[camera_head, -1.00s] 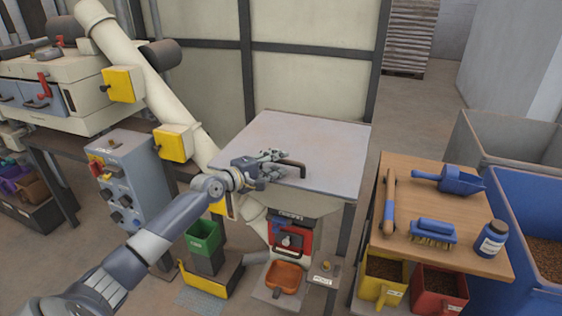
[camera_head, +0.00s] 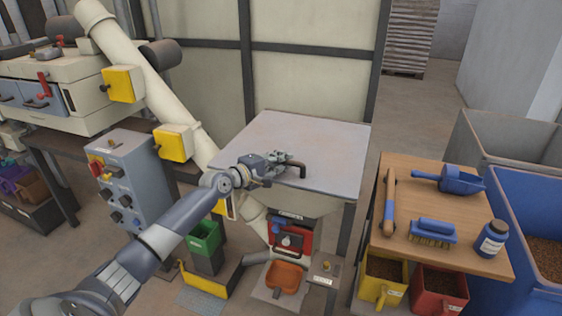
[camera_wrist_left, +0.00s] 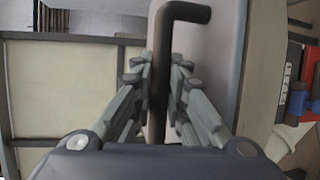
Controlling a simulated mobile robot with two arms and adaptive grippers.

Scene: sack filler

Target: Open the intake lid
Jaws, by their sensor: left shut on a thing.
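The intake lid (camera_head: 320,142) is a flat grey square plate, lying shut on top of the intake. Its dark bar handle (camera_head: 299,165) stands near the front edge. My left gripper (camera_head: 284,161) reaches it from the front left and is shut on the handle. In the left wrist view the handle (camera_wrist_left: 186,12) runs between the two fingers of the left gripper (camera_wrist_left: 161,82), with its bent end sticking out beyond them. The lid (camera_wrist_left: 208,60) shows beside it there. My right gripper is not in view.
A wooden table (camera_head: 400,245) at the right holds a blue scoop (camera_head: 455,181), a brush (camera_head: 433,232) and a bottle (camera_head: 491,238). A grey control box (camera_head: 135,180) and a slanted pipe (camera_head: 150,75) stand left of the lid. A framed wall (camera_head: 310,75) stands behind it.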

